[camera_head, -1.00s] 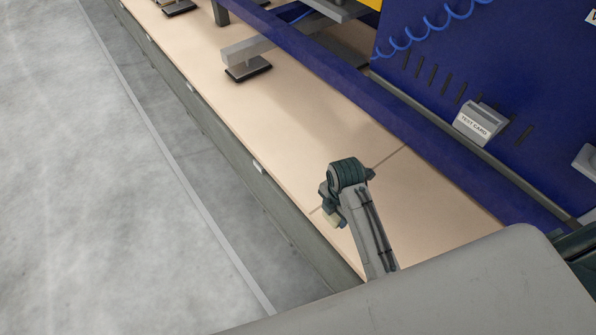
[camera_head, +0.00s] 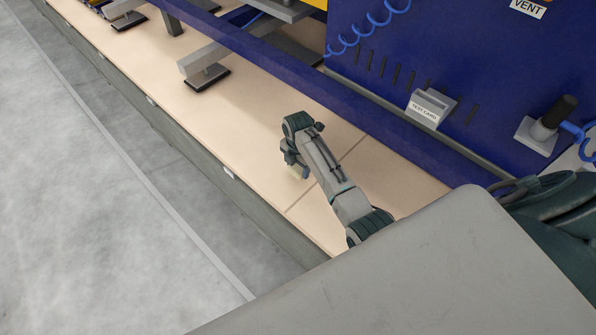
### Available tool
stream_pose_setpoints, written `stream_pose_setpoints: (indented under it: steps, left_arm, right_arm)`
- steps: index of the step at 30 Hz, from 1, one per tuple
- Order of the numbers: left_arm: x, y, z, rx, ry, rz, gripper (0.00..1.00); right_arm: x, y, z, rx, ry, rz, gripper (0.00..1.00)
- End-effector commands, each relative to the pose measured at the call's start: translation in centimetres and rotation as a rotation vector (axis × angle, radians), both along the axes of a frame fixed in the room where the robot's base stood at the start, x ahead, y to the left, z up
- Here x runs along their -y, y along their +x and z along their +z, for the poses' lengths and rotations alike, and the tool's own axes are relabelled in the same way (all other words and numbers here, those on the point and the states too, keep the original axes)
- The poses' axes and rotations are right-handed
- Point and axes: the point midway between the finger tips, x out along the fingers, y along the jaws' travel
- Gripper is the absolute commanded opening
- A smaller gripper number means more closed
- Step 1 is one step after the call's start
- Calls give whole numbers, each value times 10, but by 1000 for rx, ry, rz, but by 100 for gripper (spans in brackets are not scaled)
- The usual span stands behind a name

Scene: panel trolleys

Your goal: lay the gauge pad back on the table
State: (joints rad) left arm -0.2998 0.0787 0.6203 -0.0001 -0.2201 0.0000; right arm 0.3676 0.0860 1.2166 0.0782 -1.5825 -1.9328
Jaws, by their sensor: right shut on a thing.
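The table (camera_head: 230,130) is a long, pale, wood-coloured top running diagonally across the head view. My right arm reaches over it from the lower right. My right gripper (camera_head: 296,168) is at the arm's far end, over the table near a thin seam, pointing down and partly hidden by the wrist. My left gripper is not in view.
A grey bar on a black foot (camera_head: 207,79) stands on the table up-left, with another (camera_head: 128,20) beyond. A blue rail (camera_head: 300,85) runs along the table's back. A blue panel behind carries a "TEST CARD" holder (camera_head: 430,108). Tabletop left of my gripper is bare.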

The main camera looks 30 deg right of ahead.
Motion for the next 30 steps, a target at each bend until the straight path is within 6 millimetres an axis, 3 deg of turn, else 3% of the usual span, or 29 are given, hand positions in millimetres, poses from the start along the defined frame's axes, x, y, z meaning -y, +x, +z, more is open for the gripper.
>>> stream_pose_setpoints:
  steps: [7,19,20,22,30]
  left_arm:
    - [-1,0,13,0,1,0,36]
    - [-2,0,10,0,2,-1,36]
    - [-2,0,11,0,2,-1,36]
    - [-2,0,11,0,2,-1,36]
    - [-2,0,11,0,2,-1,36]
  right_arm:
    - [-1,-2,-30,-2,0,0,38]
    - [-1,-2,-37,-2,0,0,38]
    - [-1,-2,-36,-1,1,0,62]
    - [-1,-2,-36,-1,1,0,75]
    - [-1,-2,-36,-1,1,0,78]
